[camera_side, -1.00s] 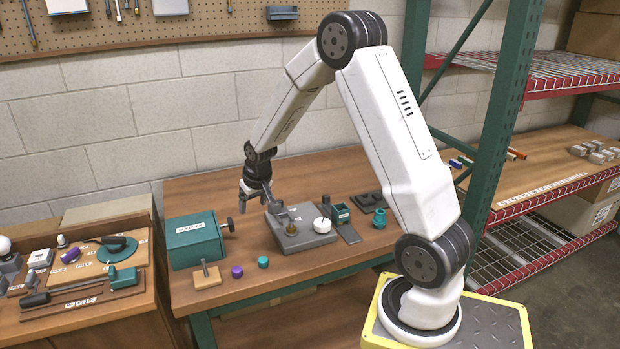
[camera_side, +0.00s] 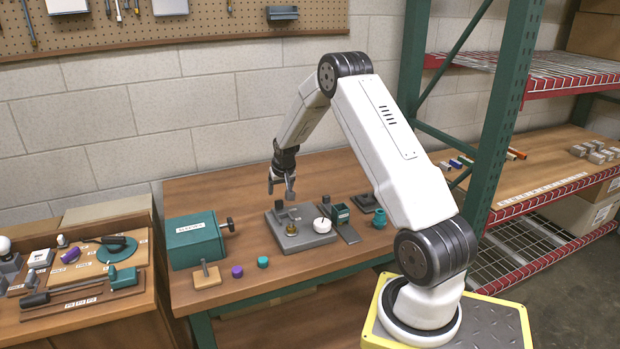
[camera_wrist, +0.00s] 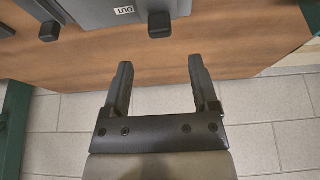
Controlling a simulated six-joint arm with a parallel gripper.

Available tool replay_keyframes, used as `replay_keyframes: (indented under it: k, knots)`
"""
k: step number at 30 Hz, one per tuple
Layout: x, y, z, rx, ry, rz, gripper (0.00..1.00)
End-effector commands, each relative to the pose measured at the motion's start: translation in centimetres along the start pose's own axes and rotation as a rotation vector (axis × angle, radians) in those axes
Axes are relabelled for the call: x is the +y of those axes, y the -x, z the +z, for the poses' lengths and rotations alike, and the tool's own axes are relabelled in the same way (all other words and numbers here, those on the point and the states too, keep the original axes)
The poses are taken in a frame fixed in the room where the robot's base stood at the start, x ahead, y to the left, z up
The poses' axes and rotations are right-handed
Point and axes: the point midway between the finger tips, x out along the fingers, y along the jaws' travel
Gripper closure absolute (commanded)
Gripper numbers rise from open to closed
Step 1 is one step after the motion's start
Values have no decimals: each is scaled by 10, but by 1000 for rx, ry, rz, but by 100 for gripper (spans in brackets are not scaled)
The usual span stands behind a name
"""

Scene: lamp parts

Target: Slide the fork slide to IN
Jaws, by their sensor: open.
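A grey fixture plate (camera_side: 297,241) lies on the wooden bench, with small dark upright parts at its back and a brass-coloured part in its middle. In the wrist view the edge of a dark grey body (camera_wrist: 95,14) shows at the top, with a white label reading OUT (camera_wrist: 124,10) and a black knob (camera_wrist: 159,24) beside it. I cannot tell for sure which part is the fork slide. My gripper (camera_side: 281,190) hangs above the back of the fixture, apart from it. Its two fingers (camera_wrist: 161,85) are spread with nothing between them.
A teal box with a crank (camera_side: 195,241) stands left of the fixture. A white round cap (camera_side: 322,225), a teal block (camera_side: 340,213) and a teal ring-like part (camera_side: 380,217) are to its right. Purple (camera_side: 237,271) and teal (camera_side: 262,262) caps lie in front. The wall is behind.

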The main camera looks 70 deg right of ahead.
Motion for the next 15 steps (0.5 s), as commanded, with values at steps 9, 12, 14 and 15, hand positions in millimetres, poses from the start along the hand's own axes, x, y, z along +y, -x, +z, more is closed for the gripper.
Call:
replay_keyframes:
  k: [9,12,14,15]
  knots:
    - [0,-29,1,-2,0,0,24]
    - [0,-40,1,-2,0,0,24]
    - [0,-47,1,-2,0,0,24]
    - [0,-50,1,-2,0,0,24]
